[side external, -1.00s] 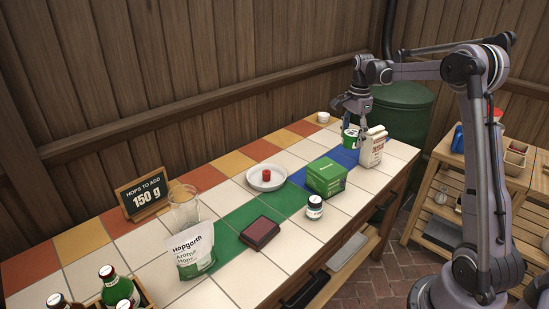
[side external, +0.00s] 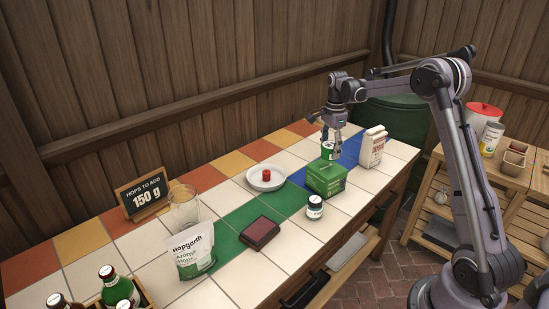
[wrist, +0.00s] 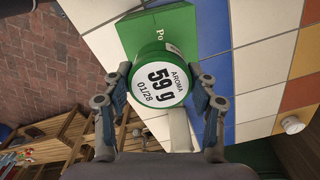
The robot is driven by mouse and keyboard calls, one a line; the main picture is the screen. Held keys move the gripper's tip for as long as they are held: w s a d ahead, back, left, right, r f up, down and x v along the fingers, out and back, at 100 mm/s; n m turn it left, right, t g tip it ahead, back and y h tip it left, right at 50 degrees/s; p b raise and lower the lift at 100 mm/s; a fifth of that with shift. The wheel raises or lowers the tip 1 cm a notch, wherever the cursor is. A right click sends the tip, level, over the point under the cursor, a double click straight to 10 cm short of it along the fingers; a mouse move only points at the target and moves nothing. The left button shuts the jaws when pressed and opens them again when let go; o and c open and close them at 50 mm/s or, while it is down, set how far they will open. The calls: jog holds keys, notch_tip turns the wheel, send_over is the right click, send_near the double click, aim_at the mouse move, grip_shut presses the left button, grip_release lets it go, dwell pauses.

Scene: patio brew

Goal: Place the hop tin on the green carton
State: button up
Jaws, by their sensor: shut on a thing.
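The hop tin (wrist: 160,85) is green and round, with a white lid label reading "AROMA 59 g 01/28" in the wrist view. My gripper (wrist: 162,98) is shut on it, one finger on each side. In the side view the tin (side external: 327,151) hangs upright below my gripper (side external: 333,139), close to the back of the green carton (side external: 326,180). The carton stands on the tiled counter with a flat top. In the wrist view the carton (wrist: 148,32) lies just beyond the tin, which covers part of it. The exact gap between them cannot be told.
A white carton (side external: 371,148) stands to the right of the tin. A small jar (side external: 315,208) stands in front of the green carton. A white dish (side external: 267,186) with a red item lies to the left. A dark red block (side external: 260,232) and a hop pouch (side external: 191,252) are farther left.

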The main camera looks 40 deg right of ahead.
aim_at(328, 157)
jog(key=shift+w+f, duration=0.1)
jog(key=shift+f, duration=2)
jog(key=o, duration=1.2)
jog(key=shift+f, duration=0.15)
jog(key=shift+c, duration=0.2)
